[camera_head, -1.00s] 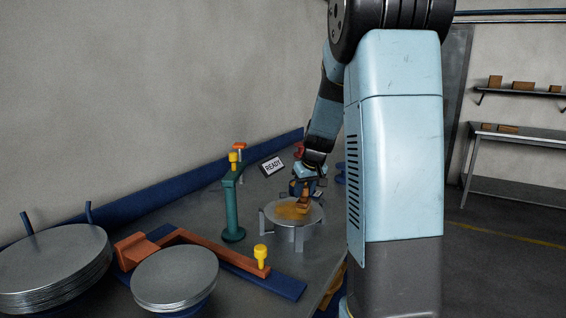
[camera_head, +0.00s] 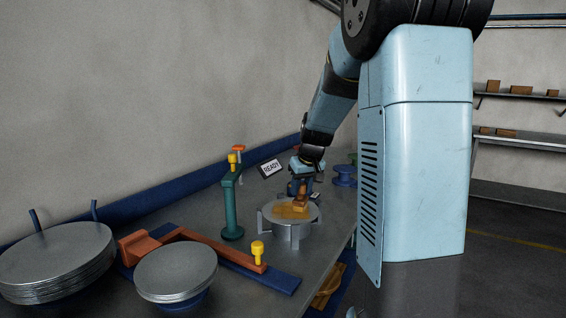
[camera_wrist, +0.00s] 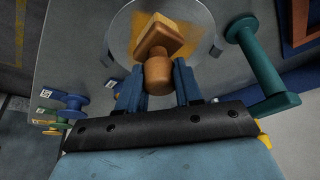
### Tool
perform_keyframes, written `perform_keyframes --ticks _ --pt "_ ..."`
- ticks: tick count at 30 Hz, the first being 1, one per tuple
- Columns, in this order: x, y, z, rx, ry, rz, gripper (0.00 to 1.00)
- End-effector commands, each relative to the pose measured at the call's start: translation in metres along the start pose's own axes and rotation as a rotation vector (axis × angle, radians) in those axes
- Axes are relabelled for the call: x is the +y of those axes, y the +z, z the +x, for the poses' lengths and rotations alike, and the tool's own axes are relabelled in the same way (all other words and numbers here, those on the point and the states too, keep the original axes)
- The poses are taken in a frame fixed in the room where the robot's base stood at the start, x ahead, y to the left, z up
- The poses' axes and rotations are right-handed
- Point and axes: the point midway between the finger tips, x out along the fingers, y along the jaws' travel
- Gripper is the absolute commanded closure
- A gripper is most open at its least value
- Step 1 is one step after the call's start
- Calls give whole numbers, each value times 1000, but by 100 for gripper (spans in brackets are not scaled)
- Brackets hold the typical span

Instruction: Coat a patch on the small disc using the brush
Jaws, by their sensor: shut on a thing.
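The small disc (camera_head: 270,213) lies flat on a grey stand on the bench, with an amber patch (camera_head: 283,211) on its top. The disc also shows in the wrist view (camera_wrist: 121,30), with amber streaks around the brush. My gripper (camera_head: 301,184) is above the disc, its blue fingers shut on the brush's rounded wooden handle (camera_wrist: 158,76). The brush (camera_head: 300,202) has a wooden block and a paler head (camera_wrist: 163,37), which is over the coated patch and appears to touch it. The exact contact under the head is hidden.
A green post (camera_head: 231,205) with a yellow knob stands left of the disc. Stacks of larger metal discs (camera_head: 55,250) and smaller ones (camera_head: 176,268) are at front left, beside an orange arm (camera_head: 215,243). A READY sign (camera_head: 271,168) stands behind.

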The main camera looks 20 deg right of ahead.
Motion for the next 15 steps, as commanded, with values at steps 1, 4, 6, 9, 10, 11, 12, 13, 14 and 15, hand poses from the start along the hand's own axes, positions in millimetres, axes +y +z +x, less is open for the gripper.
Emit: perform_keyframes --ticks 1,4,6,9,10,11,12,13,14,15 --pt "-1 -2 -5 2 -1 -2 94" --pt "-1 -6 -13 1 0 -4 94" --pt "-1 -8 -19 2 0 -3 94" --pt "-2 -12 -27 1 -1 -3 94" --pt "-2 -13 -30 1 -1 -3 94" --pt "-2 -14 -32 2 -1 -3 94" --pt "-2 -15 -35 2 0 -3 94" --pt "-2 -16 -36 2 0 -3 94" --pt "-2 -16 -38 1 -1 -3 94" --pt "-2 -16 -39 0 -1 -3 94"
